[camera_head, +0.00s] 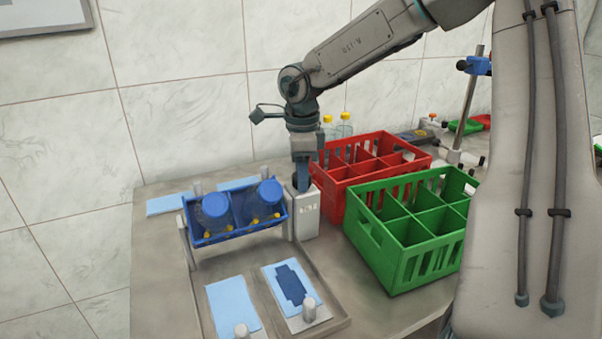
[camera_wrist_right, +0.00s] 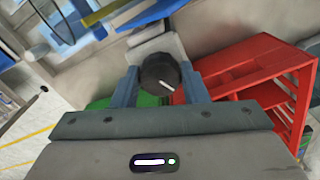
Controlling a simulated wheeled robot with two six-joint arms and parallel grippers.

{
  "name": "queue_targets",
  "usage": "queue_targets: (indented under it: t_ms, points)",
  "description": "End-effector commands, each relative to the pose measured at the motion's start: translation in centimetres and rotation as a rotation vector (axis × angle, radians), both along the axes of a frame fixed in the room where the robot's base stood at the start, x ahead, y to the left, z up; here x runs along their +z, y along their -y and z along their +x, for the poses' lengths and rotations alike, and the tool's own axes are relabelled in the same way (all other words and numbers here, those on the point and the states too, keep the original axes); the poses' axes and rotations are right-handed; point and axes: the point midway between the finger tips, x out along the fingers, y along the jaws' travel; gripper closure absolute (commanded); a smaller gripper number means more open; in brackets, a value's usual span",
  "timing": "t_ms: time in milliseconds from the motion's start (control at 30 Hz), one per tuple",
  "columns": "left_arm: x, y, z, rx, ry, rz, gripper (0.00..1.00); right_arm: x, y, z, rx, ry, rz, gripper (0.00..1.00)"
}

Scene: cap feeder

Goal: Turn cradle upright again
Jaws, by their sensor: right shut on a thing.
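The blue cradle (camera_head: 238,235) hangs between the posts of a metal stand, tipped rather than upright. Two clear vessels with round blue ends (camera_head: 215,205) sit in it, with small yellow parts showing low along its front. A grey housing (camera_head: 305,213) stands at the cradle's right end. The knob is hidden in the head view. My left gripper is not in view.
A red crate (camera_head: 333,195) and a green crate (camera_head: 415,262) stand close to the right of the housing. A metal tray (camera_head: 262,275) with light blue pads (camera_head: 232,305) lies in front of the stand. Yellow-capped bottles (camera_head: 345,128) stand behind the red crate.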

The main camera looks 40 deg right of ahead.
Motion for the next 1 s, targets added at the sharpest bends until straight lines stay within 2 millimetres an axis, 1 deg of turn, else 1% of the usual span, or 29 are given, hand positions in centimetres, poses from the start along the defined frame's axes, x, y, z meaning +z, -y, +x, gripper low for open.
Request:
queue_targets:
  t_ms: [33, 100, 500, 633, 867, 900, 967, 1000]
  points:
    - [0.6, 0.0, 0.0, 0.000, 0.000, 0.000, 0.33, 0.2, 0.0, 0.0, 0.049, -0.002, 0.000, 0.84]
    - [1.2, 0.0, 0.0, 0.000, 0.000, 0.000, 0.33, 0.3, 0.0, -0.1, 0.144, -0.003, 0.001, 0.84]
    - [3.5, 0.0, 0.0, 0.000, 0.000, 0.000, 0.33, 0.1, 0.0, -0.1, 0.699, -0.002, 0.002, 0.84]
    - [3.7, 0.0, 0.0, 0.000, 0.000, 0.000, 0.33, 0.0, 0.0, -0.1, 0.795, -0.002, 0.002, 0.84]
    - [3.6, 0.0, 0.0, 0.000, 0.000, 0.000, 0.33, -0.1, 0.0, -0.1, 0.812, -0.002, 0.001, 0.84]
    - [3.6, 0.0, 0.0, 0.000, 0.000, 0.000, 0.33, -0.1, 0.0, -0.1, 0.811, -0.003, 0.001, 0.58]
    - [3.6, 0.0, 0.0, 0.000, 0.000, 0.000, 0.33, -0.1, 0.0, -0.1, 0.811, -0.002, 0.001, 0.46]
    - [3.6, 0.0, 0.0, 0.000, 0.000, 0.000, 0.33, -0.1, 0.0, -0.1, 0.810, -0.002, 0.001, 0.44]
